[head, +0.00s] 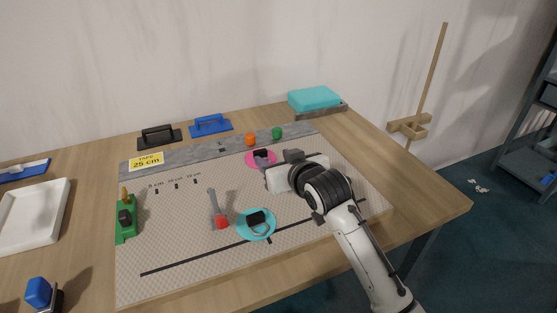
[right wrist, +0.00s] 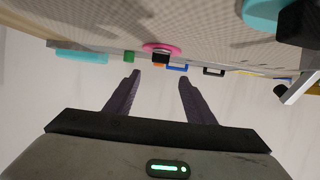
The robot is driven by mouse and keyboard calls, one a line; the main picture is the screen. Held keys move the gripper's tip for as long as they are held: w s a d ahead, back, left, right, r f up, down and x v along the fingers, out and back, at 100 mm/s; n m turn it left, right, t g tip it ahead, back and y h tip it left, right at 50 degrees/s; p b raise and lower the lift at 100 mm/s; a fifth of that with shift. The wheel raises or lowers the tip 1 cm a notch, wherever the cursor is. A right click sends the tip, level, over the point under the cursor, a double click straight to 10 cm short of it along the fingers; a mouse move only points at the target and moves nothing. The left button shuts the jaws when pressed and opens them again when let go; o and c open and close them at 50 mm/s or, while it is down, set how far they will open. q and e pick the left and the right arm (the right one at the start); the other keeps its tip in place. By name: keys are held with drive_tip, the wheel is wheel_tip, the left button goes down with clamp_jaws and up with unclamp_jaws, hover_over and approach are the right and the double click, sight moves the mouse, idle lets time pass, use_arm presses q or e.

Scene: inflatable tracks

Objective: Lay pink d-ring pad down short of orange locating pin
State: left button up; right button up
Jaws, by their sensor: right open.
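The pink d-ring pad (head: 252,164) lies on the patterned sheet, with a black d-ring fitting on top. The orange locating pin (head: 251,139) stands on the grey strip just behind it, and a green pin (head: 277,133) is to its right. My right gripper (head: 274,164) is open and empty, close to the pad's right side. In the right wrist view, the pink pad (right wrist: 163,47) shows beyond and between the two dark fingers (right wrist: 158,80), apart from them. My left gripper is not in view.
A teal pad (head: 256,232) with a black fitting and a red-ended grey tool (head: 220,217) lie in front. A green tool (head: 126,218) is at the left. Black (head: 160,138) and blue (head: 211,125) handled tools stand behind. The sheet's left middle is mostly clear.

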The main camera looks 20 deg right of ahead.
drive_tip(key=shift+v, duration=1)
